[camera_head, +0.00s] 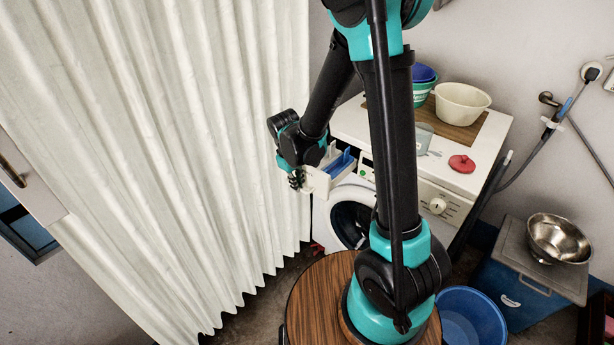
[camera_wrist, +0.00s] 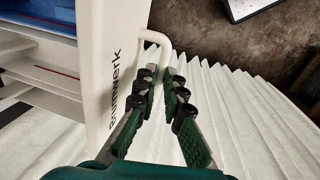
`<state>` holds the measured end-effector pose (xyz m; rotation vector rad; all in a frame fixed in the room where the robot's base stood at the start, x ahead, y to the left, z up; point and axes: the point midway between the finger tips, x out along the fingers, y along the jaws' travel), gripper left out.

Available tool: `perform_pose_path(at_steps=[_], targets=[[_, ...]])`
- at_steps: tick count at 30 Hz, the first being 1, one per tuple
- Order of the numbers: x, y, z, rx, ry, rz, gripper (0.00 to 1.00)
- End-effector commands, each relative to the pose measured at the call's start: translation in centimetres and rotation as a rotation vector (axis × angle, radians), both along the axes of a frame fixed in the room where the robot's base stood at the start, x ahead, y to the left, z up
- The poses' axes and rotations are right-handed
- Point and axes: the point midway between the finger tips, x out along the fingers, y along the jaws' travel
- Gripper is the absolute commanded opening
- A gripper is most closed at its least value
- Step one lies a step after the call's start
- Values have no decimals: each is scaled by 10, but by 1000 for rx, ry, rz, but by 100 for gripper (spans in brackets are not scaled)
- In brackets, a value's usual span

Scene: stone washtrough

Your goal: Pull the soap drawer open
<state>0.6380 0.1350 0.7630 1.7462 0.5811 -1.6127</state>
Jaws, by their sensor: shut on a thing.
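The soap drawer (camera_head: 318,181) stands out from the upper left of the white washing machine's front (camera_head: 450,196), with its blue inside part showing. In the wrist view, its white front panel (camera_wrist: 97,45) bears dark lettering, and its open compartments show at the left. A white loop handle (camera_wrist: 156,36) sticks out from this panel. My gripper (camera_head: 297,180) is at the drawer's front; in the wrist view its fingers (camera_wrist: 164,78) are closed on the handle. The part of the handle between the fingers is hidden.
A pleated white curtain (camera_head: 170,150) hangs close to the left of my gripper. A cream bowl (camera_head: 462,104) and a red soap dish (camera_head: 461,164) are on the machine's top. A blue basin (camera_head: 470,318) and a cooler with a metal bowl (camera_head: 558,239) are at the right.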

Motion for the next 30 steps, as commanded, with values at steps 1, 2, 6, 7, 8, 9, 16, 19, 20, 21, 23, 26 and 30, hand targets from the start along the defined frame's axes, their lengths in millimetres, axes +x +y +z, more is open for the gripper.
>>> perform_pose_path(at_steps=[1, 2, 6, 7, 8, 9, 16, 19, 20, 21, 23, 26, 30], targets=[[-3, 4, 0, 0, 0, 3, 0], [-5, 5, 0, 0, 0, 2, 0], [-9, 9, 0, 0, 0, 0, 0], [-10, 10, 0, 0, 0, 0, 0], [-10, 10, 0, 0, 0, 0, 0], [-10, 10, 0, 0, 0, 0, 0], [-10, 10, 0, 0, 0, 0, 0], [-10, 10, 0, 0, 0, 0, 16], [-10, 10, 0, 0, 0, 0, 19], [-10, 10, 0, 0, 0, 0, 19], [-10, 10, 0, 0, 0, 0, 19], [-10, 9, 0, 0, 0, 0, 19], [-10, 10, 2, 0, 0, 0, 19]])
